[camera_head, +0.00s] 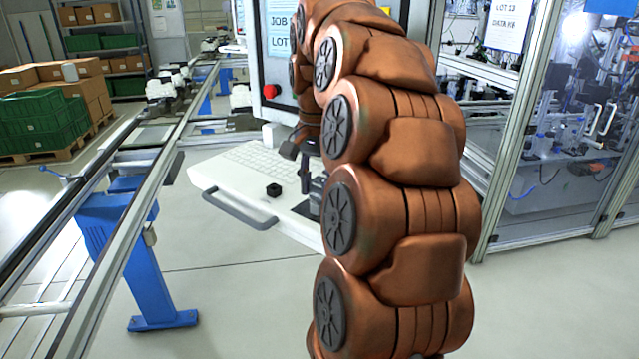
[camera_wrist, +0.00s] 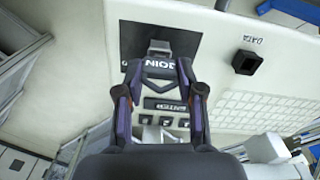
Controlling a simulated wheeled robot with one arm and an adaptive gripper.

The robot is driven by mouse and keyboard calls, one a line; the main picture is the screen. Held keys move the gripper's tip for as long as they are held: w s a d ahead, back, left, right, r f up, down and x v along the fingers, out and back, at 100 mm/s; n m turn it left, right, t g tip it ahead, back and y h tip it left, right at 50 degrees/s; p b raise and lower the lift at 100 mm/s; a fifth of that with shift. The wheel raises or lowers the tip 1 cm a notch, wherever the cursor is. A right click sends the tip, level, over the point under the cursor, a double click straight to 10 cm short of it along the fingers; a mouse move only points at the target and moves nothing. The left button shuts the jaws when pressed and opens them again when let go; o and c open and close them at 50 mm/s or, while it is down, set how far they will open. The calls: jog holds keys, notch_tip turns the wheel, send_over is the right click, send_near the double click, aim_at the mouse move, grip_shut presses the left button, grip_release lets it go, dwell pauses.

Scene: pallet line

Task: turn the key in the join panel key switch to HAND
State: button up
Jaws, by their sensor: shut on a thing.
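The join panel is a dark plate on a pale console, with an upside-down "JOIN" label (camera_wrist: 160,64) in the wrist view. A grey metal piece (camera_wrist: 160,46), seemingly part of the key switch, shows just beyond my fingertips. My gripper (camera_wrist: 160,70) is over the panel, its two fingers on either side of the label, shut on what seems to be the key. The grip itself and the key's pointing direction are unclear, and I cannot read a HAND mark. In the head view my gripper (camera_head: 300,148) is over the console, partly hidden by my arm.
A black square block (camera_wrist: 247,62) marked DATA stands beside the panel. Keys (camera_wrist: 255,110) lie near it. The console (camera_head: 235,195) has a front handle (camera_head: 238,210). A conveyor rail (camera_head: 125,190) runs at left, a glazed cell (camera_head: 560,130) at right. A red button (camera_head: 270,91) is behind.

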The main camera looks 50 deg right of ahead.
jog(key=n, duration=0.2)
jog(key=shift+w+a+n, duration=0.1)
jog(key=shift+n, duration=0.2)
jog(key=n+p, duration=0.1)
jog(key=n, duration=0.3)
jog(key=shift+r, duration=0.1)
jog(key=o, duration=0.6)
jog(key=shift+a+n+p, duration=0.1)
jog(key=shift+n+p, duration=0.2)
jog(key=shift+n, duration=0.4)
jog(key=o, duration=0.6)
jog(key=o, duration=0.5)
